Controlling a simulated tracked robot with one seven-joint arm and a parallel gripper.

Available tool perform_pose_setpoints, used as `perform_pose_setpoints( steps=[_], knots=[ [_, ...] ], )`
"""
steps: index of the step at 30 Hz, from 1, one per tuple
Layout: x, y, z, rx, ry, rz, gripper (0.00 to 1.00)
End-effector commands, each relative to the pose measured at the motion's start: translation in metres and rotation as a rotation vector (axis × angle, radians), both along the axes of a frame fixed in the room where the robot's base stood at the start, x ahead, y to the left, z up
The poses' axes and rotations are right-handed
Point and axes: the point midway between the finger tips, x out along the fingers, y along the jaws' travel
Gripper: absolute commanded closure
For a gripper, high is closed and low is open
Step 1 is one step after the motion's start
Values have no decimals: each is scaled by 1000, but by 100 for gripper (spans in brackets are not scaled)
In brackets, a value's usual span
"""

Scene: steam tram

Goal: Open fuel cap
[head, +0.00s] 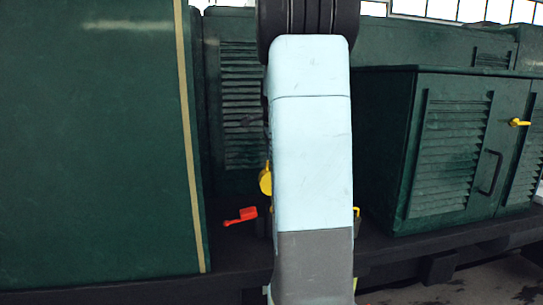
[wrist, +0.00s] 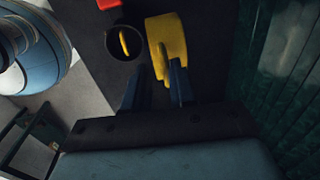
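The yellow fuel cap (wrist: 172,30) shows in the wrist view beside a round dark opening (wrist: 109,47) with a small yellow piece in it. In the head view a yellow round part, which looks like the cap (head: 265,181), stands on edge above the dark ledge, partly hidden by my arm. My gripper (wrist: 159,76) has its two dark blue fingers apart, close to the cap's lower end. A narrow yellow tab of the cap shows between them. Contact cannot be made out. In the head view my arm hides the gripper.
A red lever (head: 241,216) sits on the ledge left of my arm. A green louvred cabinet (head: 455,150) with a yellow handle (head: 519,122) stands at right. A large green panel (head: 90,140) fills the left. Green body wall also lies close at right in the wrist view.

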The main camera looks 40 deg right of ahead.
Motion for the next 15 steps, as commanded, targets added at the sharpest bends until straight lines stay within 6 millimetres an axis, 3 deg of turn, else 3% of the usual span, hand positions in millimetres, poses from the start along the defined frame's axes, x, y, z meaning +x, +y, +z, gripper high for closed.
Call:
perform_pose_setpoints(
  steps=[3,11,15],
  knots=[
    [0,0,1,-1,-2,0,64],
    [0,0,3,-1,-3,0,64],
    [-1,0,14,-3,-5,0,64]
  ],
)
